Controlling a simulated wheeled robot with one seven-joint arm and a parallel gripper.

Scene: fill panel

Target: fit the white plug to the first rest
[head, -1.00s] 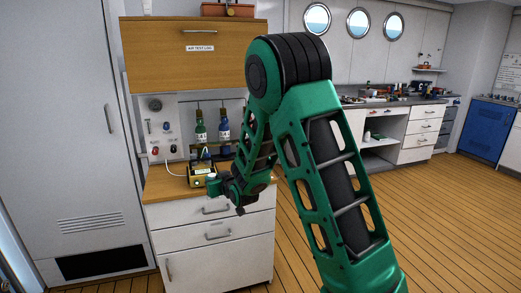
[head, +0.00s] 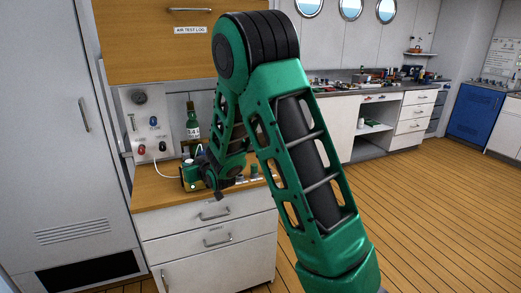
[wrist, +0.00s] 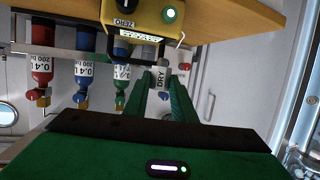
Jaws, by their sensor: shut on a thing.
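A yellow box (wrist: 145,18) with a dark round part and a green round button is just beyond the fingertips. I cannot tell whether the plug touches it. In the head view my gripper is small and largely hidden by my own arm, over the wooden counter (head: 160,193). I cannot make out which part is the first rest.
A wooden cupboard (head: 150,45) is above.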

